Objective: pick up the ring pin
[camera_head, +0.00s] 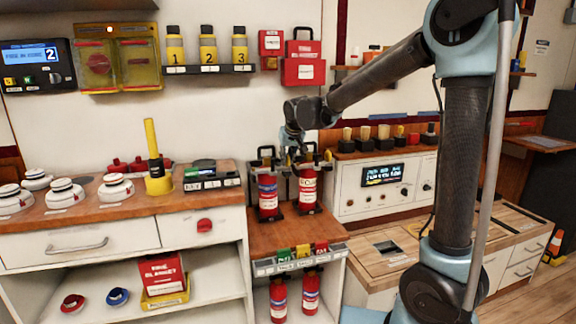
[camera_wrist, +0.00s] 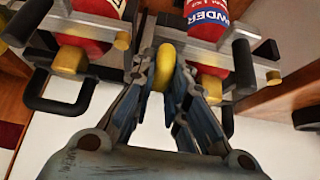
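A yellow rounded piece (camera_wrist: 166,66), which looks like the ring pin seen edge-on, is between my fingertips in the wrist view. My gripper (camera_wrist: 168,75) has its fingers drawn in close on both sides of it and appears shut on it. In the head view my gripper (camera_head: 301,153) reaches down at the tops of two red extinguishers on the wooden counter, the left one (camera_head: 268,194) and the right one (camera_head: 308,187). The pin cannot be made out clearly there. In the wrist view, extinguisher heads with black handles flank my gripper on the left (camera_wrist: 70,62) and right (camera_wrist: 240,68).
A white control box (camera_head: 385,187) stands right of the extinguishers. A yellow post (camera_head: 157,165) and white domed devices (camera_head: 66,193) stand on the left counter. Two more extinguishers (camera_head: 279,298) are on the shelf below.

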